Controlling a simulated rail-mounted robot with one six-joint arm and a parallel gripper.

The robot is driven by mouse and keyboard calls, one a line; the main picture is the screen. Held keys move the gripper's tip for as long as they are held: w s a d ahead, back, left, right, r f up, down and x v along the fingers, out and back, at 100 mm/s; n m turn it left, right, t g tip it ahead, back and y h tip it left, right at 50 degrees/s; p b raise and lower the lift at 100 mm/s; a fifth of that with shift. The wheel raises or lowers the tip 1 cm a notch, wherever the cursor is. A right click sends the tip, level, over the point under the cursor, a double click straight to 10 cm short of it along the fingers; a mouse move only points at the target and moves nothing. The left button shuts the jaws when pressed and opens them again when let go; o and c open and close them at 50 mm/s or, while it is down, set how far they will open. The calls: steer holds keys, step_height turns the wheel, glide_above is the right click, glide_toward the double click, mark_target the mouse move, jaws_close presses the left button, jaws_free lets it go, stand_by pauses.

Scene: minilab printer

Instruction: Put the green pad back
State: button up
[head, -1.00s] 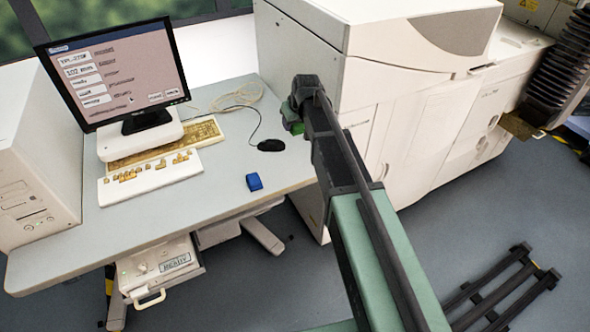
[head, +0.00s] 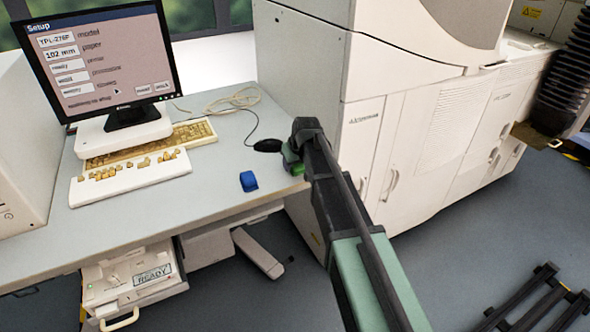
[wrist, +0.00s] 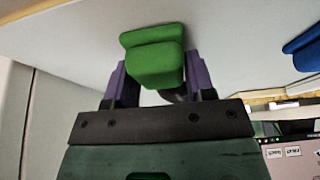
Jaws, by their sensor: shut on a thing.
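The green pad (wrist: 153,62) is between the two purple fingers of my gripper (wrist: 158,80) in the wrist view, and the gripper is shut on it. In the head view the green pad (head: 291,158) shows partly behind the dark end of my arm, at the right edge of the desk. My gripper's fingers are hidden there. A blue pad (head: 248,181) lies on the desk to the left of it; it also shows at the right edge of the wrist view (wrist: 303,48). I cannot tell whether the green pad touches the desk.
A black mouse (head: 267,146) lies just left of the green pad. A keyboard (head: 150,143), a white key panel (head: 130,178) and a monitor (head: 105,62) stand further left. The large white printer (head: 400,130) rises close on the right. The desk (head: 215,215) is bare around the blue pad.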

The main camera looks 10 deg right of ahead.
steer(key=shift+f+b, duration=0.15)
steer(key=shift+b, duration=0.15)
steer(key=o, duration=1)
steer(key=shift+c, duration=0.2)
steer(key=p+v, duration=1.1)
steer(key=s+f+m+g+h, duration=0.1)
steer(key=s+m+g, duration=0.2)
steer(key=s, duration=2.2)
steer(key=shift+s+a+g+b, duration=0.35)
steer(key=shift+a+g, duration=0.1)
steer(key=shift+g, duration=0.15)
